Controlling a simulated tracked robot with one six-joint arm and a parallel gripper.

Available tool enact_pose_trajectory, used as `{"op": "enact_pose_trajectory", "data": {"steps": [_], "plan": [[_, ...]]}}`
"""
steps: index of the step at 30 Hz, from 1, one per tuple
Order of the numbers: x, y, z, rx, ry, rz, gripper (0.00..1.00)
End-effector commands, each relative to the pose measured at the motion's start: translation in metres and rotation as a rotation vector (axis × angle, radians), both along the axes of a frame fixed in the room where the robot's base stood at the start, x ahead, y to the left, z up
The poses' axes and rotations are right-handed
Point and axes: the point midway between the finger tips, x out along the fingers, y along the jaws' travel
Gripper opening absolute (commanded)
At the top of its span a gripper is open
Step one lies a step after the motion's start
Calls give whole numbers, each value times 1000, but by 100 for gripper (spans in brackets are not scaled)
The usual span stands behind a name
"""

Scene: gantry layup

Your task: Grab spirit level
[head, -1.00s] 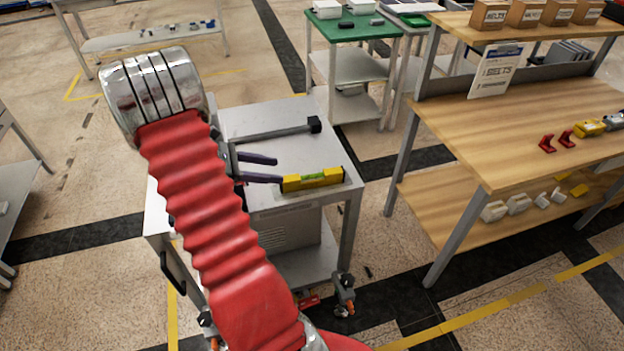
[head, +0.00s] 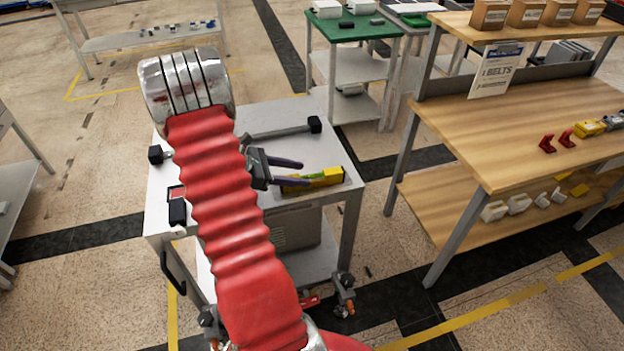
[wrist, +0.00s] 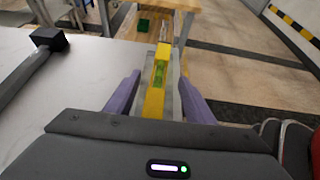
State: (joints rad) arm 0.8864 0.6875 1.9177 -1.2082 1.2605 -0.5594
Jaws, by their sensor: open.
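The yellow spirit level (head: 322,179), with a green vial, lies on the white top of a cart (head: 345,193) near its right edge. In the wrist view the spirit level (wrist: 160,75) runs away from me, between the two purple fingers of my gripper (wrist: 152,95). My gripper (head: 302,172) is open, with a gap to the level's sides visible in the wrist view. In the head view a finger crosses in front of the level and hides part of it. I cannot tell whether the fingers touch it.
A hammer (head: 280,130) lies behind the level on the cart; its dark head also shows in the wrist view (wrist: 48,38). Black and red items (head: 177,208) lie at the cart's left. A wooden workbench (head: 480,140) stands to the right, a green-topped table (head: 350,28) behind.

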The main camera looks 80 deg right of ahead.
Motion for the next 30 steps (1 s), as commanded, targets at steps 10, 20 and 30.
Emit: {"op": "enact_pose_trajectory", "data": {"steps": [10,20,30], "plan": [[-2,-1,-1,0,0,0,49],[-31,-20,-16,2,1,-2,49],[-41,-26,-22,0,0,0,49]]}}
